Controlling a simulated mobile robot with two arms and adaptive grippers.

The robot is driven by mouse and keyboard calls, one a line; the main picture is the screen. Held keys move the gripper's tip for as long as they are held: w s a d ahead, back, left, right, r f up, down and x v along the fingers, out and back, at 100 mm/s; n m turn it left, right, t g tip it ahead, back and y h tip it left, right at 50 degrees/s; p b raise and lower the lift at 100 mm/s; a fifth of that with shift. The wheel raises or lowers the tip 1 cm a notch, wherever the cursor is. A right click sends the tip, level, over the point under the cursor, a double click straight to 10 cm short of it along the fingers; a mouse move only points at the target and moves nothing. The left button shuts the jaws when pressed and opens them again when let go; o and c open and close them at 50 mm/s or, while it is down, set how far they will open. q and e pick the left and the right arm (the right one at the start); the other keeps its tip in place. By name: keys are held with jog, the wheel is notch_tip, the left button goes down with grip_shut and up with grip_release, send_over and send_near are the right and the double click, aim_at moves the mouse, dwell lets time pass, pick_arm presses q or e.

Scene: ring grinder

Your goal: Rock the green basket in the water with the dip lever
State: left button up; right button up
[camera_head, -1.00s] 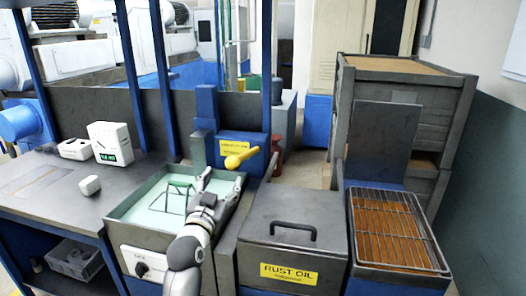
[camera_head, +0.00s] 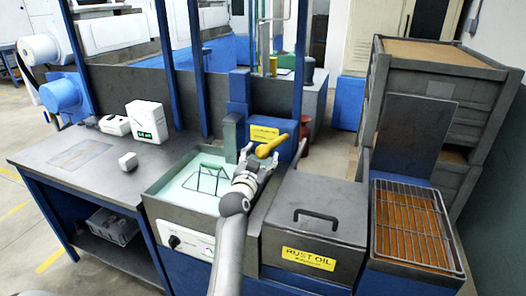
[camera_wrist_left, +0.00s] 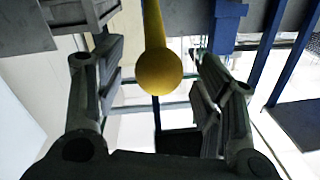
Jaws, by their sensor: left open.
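The dip lever (camera_head: 270,146) is a yellow handle with a round knob, standing out from the blue post behind the water tank. In the left wrist view its yellow ball knob (camera_wrist_left: 159,73) sits between the two open fingers, with no finger visibly touching it. My left gripper (camera_head: 258,160) is open at the lever's near side; it also shows in the left wrist view (camera_wrist_left: 155,95). The green basket (camera_head: 207,180) shows as a thin wire frame in the water of the tank (camera_head: 160,206). My right gripper is not in view.
A closed rust oil box (camera_head: 318,215) with a black handle stands right of the tank. Further right is a wire rack (camera_head: 412,225) over an orange-brown tray.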

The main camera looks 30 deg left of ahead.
pick_arm(q)
jog(key=shift+x, duration=1.4)
jog(key=shift+c, duration=0.3)
